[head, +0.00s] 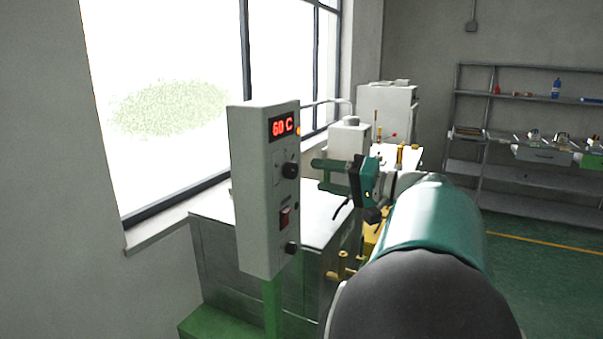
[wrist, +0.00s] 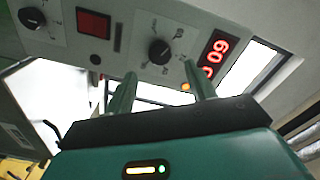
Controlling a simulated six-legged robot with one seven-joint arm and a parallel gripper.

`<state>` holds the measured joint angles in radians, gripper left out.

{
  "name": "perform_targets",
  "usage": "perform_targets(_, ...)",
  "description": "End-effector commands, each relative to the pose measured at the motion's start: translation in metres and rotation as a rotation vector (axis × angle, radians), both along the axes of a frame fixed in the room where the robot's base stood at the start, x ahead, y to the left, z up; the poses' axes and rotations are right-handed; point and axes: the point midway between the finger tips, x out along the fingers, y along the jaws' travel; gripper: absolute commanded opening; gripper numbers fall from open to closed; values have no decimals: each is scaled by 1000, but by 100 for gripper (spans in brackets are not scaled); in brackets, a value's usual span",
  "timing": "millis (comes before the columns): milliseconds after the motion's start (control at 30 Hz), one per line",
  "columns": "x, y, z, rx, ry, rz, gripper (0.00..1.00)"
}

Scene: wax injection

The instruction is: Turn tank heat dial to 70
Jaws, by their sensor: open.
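The grey control box (head: 262,190) stands upright in front of the window, with a red display (head: 283,126) reading 60 C. A black dial (head: 290,171) sits below the display, and another black knob (head: 292,247) is near the bottom of the panel. In the wrist view the upper dial (wrist: 160,51) lies beyond and between my fingers, with scale marks around it; the display (wrist: 214,57) is to its right. My gripper (head: 318,175) is open and empty, facing the panel just right of the upper dial, apparently apart from it. Dial lettering is too small to read.
A red rocker switch (head: 285,217) sits between the two knobs. A metal tank cabinet (head: 225,250) stands behind the box, on a green base. Yellow fittings (head: 345,266) are below my arm. Shelves (head: 520,135) stand far right, with open green floor before them.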

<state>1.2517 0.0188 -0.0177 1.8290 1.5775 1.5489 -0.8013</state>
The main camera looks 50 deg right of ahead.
Motion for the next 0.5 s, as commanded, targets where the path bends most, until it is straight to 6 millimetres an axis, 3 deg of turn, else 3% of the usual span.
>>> perform_targets(233, 43, 12, -1, 1, 1, 4, 55)
perform_targets(500, 58, 16, 0, 1, 0, 3, 55)
